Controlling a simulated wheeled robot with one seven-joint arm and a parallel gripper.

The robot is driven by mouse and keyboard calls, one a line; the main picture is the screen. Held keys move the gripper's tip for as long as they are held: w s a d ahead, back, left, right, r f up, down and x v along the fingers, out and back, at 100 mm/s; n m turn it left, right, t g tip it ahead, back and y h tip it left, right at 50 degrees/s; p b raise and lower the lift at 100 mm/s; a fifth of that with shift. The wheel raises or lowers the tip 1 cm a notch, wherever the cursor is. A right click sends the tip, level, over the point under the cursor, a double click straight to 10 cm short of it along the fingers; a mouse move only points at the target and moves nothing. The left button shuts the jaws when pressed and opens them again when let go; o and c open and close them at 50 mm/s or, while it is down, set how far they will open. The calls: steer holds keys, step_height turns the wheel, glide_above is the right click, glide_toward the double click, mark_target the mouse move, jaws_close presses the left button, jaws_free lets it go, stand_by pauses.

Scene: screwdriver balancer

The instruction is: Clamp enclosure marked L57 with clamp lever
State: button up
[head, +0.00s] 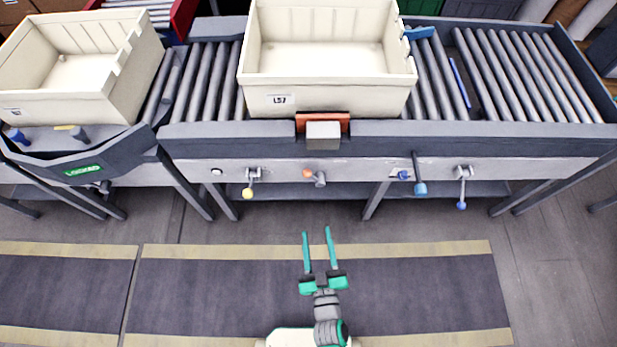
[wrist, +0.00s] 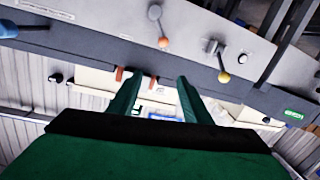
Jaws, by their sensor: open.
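A cream enclosure (head: 330,95) sits on the roller conveyor in the head view. Its front label (head: 280,99) seems to begin with L5; the last character is unclear. An orange plate with a grey block (head: 323,136) is at its front edge. On the conveyor's front panel are a lever with a yellow knob (head: 247,192), one with an orange knob (head: 308,174), a blue lever (head: 419,187) and a blue-knobbed lever (head: 462,205). My gripper (head: 316,231) is open and empty, in front of and below the panel. The wrist view shows the orange knob (wrist: 163,42) and yellow knob (wrist: 224,76).
Another cream enclosure (head: 75,65) stands on the left conveyor section. A white button (head: 217,171) is on the panel. Rollers (head: 520,75) at the right are empty. The dark floor mat (head: 220,290) in front is clear.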

steer(key=n+y, duration=0.1)
glide_toward(308, 177)
steer(key=w, duration=0.3)
steer(key=w+a, duration=0.1)
steer(key=w, duration=0.5)
steer(key=shift+w+a+f, duration=0.25)
steer(key=shift+a+f, duration=0.05)
steer(key=shift+a, duration=0.1)
jaws_close()
